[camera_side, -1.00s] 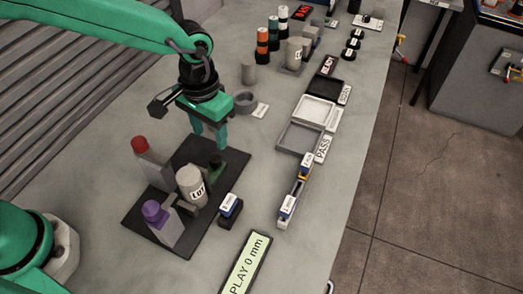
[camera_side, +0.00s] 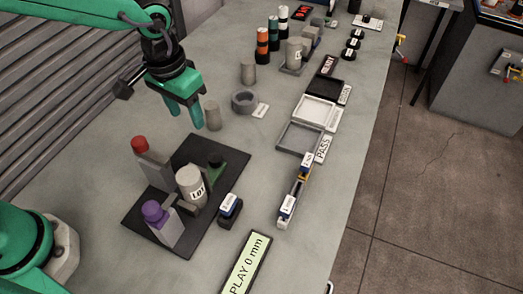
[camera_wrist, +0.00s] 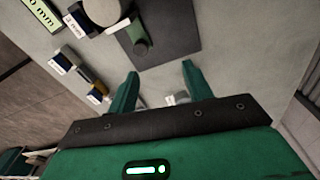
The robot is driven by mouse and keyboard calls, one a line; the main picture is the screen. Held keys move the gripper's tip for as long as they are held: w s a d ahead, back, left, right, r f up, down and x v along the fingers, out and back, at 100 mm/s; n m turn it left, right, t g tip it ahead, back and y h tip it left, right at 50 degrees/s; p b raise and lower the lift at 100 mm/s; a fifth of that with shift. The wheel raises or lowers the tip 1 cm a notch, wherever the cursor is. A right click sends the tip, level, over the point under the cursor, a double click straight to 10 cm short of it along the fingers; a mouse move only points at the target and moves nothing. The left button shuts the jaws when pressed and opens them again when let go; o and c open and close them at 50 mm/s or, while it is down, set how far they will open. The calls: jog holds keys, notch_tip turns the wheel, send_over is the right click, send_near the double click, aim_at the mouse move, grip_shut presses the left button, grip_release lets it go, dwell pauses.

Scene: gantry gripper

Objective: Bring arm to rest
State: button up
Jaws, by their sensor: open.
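My gripper (camera_side: 184,116) hangs over the bench, above and behind the dark mat in the side view, with its two green fingers apart and nothing between them. In the wrist view my gripper (camera_wrist: 158,82) also shows its fingers spread, with a small grey-white thing partly visible beyond them. A grey cylinder (camera_side: 212,116) stands just right of the fingers in the side view. It appears free of them. The dark mat (camera_side: 228,165) carries a red-topped block (camera_side: 150,165), a purple-topped block (camera_side: 160,222), a labelled LOT cylinder (camera_side: 190,186) and a green piece (camera_side: 215,168).
A grey ring (camera_side: 244,101) and another grey cylinder (camera_side: 248,71) stand behind the gripper. Trays (camera_side: 301,138) line the bench's right side, with a narrow rack (camera_side: 295,192) in front of them. A display (camera_side: 245,265) lies at the front.

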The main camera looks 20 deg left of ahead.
jog(key=s+a+r+t, duration=0.1)
jog(key=s+a+r, duration=0.2)
jog(key=a, duration=0.3)
jog(key=s+a+r+n+t, duration=0.1)
jog(key=s+a+r+t, duration=0.1)
jog(key=s+a, duration=0.3)
jog(key=s+a+r+t, duration=0.1)
jog(key=s+a+r, duration=0.3)
jog(key=a, duration=0.3)
jog(key=shift+s+a+n+t, duration=0.2)
jog(key=shift+s+n+t, duration=0.2)
jog(key=shift+s, duration=0.15)
dwell(0.7)
